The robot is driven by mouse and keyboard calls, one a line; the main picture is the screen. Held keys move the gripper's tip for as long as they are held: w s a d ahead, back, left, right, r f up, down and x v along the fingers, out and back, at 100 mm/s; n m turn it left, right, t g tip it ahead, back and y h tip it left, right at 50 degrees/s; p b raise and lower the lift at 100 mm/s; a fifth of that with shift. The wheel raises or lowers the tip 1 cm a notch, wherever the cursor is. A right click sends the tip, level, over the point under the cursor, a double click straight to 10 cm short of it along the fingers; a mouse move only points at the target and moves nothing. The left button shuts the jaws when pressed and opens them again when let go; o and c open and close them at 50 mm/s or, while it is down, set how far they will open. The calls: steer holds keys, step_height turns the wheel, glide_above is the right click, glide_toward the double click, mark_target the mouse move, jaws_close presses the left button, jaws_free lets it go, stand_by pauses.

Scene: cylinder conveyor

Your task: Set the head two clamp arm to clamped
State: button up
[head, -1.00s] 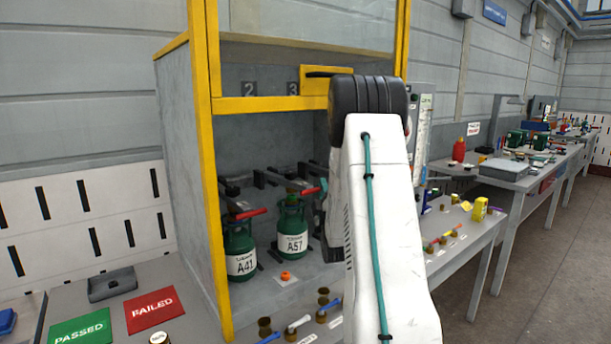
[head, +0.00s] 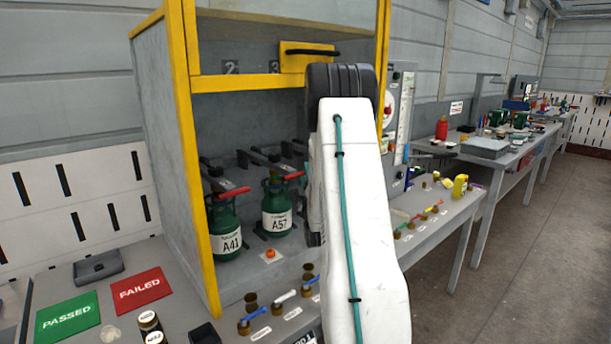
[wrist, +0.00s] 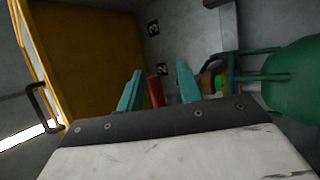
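Two green cylinders stand in the yellow-framed cabinet, A41 (head: 226,230) and A57 (head: 277,212). A red clamp arm (head: 233,192) lies near A41's top and another (head: 293,176) near A57's top. Number plates 2 (head: 231,67) and 3 (head: 277,67) are on the back wall; which arm belongs to head two is not certain. My gripper (wrist: 158,85) is hidden behind my arm in the head view. In the wrist view its teal fingers are apart, with a red arm (wrist: 155,91) showing between them; contact cannot be told. A green cylinder (wrist: 292,80) is at right.
The yellow sash (head: 235,83) with its black handle (head: 312,51) is raised above the opening. An orange knob (head: 270,254) sits before A57. Coloured levers line the front bench. PASSED (head: 67,317) and FAILED (head: 142,289) mats lie at left. Floor is open at right.

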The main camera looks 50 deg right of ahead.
steer(key=v, duration=0.7)
steer(key=shift+s+a+f, duration=0.15)
steer(key=shift+s+f, duration=0.05)
steer(key=shift+s, duration=0.05)
stand_by(0.4)
